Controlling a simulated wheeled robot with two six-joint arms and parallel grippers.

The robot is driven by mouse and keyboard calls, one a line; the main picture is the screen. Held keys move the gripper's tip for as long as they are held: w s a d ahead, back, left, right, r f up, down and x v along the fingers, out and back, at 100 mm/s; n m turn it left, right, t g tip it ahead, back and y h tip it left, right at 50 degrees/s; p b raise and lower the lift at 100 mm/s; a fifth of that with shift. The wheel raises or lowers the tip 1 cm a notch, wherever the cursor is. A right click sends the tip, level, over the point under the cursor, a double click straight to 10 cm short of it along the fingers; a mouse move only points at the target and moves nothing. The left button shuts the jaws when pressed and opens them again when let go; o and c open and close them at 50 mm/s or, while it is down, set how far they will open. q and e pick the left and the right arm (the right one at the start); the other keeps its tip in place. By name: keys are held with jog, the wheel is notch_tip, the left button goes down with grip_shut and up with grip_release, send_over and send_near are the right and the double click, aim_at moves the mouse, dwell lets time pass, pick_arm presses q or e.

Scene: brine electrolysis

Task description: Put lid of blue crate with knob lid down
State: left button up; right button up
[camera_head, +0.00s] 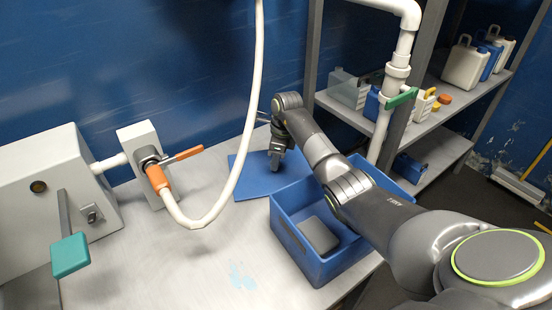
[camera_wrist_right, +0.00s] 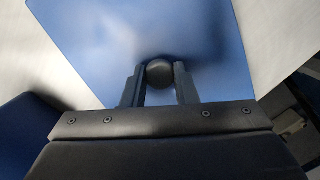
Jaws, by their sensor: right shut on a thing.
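The blue lid (camera_head: 253,184) is a flat panel at or close above the table surface, behind and left of the crate; I cannot tell whether it touches the table. It also fills the middle of the right wrist view (camera_wrist_right: 130,40). My right gripper (camera_head: 276,165) is shut on the lid's dark round knob (camera_wrist_right: 159,73), its two fingers on either side of it. The blue crate (camera_head: 318,265) stands open at the table's right side, with a dark grey block (camera_head: 320,235) inside. My left gripper is not in view.
A white hose (camera_head: 245,130) hangs in front of the lid and runs to an orange fitting (camera_head: 157,180) on a valve. A grey box (camera_head: 45,185) with a teal-handled lever stands at left. A shelf (camera_head: 435,115) with jugs is at right.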

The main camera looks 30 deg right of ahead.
aim_at(282, 170)
jog(key=shift+f, duration=0.1)
jog(key=o, duration=1)
jog(key=shift+o, duration=0.2)
notch_tip(282, 170, up, 12)
jog(key=s+d, duration=0.1)
jog(key=shift+d, duration=0.2)
